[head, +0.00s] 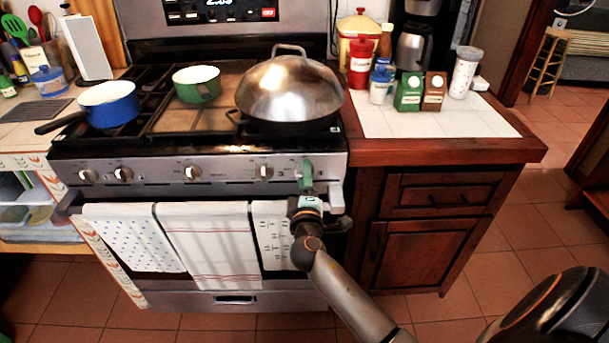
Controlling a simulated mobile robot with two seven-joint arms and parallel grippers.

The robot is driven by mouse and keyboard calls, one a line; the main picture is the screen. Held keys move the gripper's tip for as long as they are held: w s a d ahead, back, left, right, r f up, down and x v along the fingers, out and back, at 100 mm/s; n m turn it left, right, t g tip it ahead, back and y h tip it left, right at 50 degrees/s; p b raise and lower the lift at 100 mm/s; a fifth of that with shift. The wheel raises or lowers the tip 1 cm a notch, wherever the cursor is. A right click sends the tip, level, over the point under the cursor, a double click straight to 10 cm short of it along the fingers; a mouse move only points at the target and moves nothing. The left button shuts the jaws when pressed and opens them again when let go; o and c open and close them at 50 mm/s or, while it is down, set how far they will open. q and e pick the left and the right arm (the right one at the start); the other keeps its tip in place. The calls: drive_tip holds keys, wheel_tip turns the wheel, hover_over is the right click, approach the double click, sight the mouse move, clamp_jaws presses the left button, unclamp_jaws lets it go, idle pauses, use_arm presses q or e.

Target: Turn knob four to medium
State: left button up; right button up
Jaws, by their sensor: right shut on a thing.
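The stove's front panel (225,174) carries a row of knobs. Visible ones are the far-left knob (87,176), the second knob (123,174), the middle knob (192,173) and the knob right of the middle (264,172). My right gripper (306,174) is at the right end of the panel, its green fingers shut on the rightmost knob, which they mostly hide. The knob's turn angle cannot be read. No number labels are legible. My left gripper is not in view.
A blue pan (108,104), a green pot (197,84) and a large domed lid (290,90) are on the stove top. Towels (208,245) hang on the oven handle below the knobs. A wooden counter (440,150) with jars and cartons stands to the right.

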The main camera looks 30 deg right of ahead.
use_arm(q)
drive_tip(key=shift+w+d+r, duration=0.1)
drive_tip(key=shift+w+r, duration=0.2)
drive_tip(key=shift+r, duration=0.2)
use_arm(e)
drive_tip(key=shift+r+n, duration=0.1)
drive_tip(key=shift+n, duration=0.8)
use_arm(q)
drive_tip(key=shift+p, duration=0.3)
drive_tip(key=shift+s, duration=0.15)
use_arm(e)
drive_tip(key=o, duration=1.4)
drive_tip(key=shift+c, duration=0.2)
use_arm(q)
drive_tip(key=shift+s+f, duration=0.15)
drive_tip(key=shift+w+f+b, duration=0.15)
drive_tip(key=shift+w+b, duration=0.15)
drive_tip(key=shift+b, duration=0.15)
use_arm(e)
drive_tip(key=v, duration=1.2)
drive_tip(key=shift+s, duration=0.3)
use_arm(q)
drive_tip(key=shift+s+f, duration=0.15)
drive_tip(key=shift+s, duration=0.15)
